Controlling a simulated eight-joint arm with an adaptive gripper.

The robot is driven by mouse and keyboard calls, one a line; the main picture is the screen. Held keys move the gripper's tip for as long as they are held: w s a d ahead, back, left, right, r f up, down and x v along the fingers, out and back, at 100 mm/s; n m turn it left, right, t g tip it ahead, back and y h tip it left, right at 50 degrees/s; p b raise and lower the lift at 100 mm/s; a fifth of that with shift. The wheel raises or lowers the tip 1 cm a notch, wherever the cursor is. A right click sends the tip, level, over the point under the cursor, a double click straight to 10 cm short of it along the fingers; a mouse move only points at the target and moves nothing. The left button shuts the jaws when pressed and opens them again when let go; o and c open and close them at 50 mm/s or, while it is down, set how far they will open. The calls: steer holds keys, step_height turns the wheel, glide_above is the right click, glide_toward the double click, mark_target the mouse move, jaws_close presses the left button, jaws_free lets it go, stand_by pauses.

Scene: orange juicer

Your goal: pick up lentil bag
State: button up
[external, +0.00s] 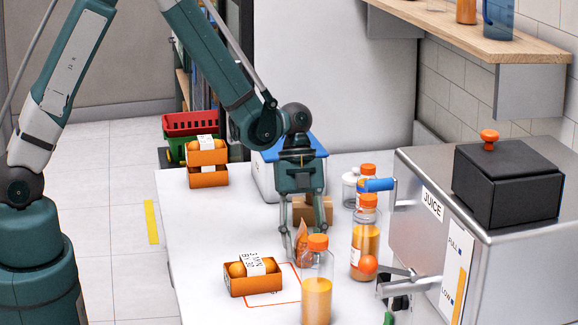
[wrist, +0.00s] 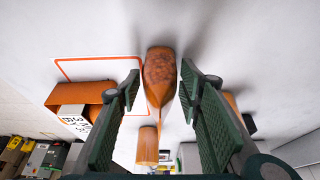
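The lentil bag, an orange pouch with a brown lentil window, stands on the white table in the wrist view (wrist: 160,75). In the external view the lentil bag (external: 302,236) is partly hidden by a finger and a juice bottle. My gripper (external: 306,236) points down at the bag. In the wrist view my gripper (wrist: 160,83) is open, with one finger on each side of the bag and a small gap visible on both sides. I cannot tell how deep the bag sits between the fingers.
An orange-capped juice bottle (external: 316,290) stands close in front of the bag. Another bottle (external: 366,245) and the steel juicer (external: 420,190) are to the right. An orange crate (external: 253,283) sits at front left, and a brown box (external: 312,209) behind.

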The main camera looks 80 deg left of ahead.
steer(key=c, duration=0.6)
steer(key=shift+r, duration=0.2)
steer(key=shift+r+p, duration=0.65)
steer(key=shift+r, duration=4.15)
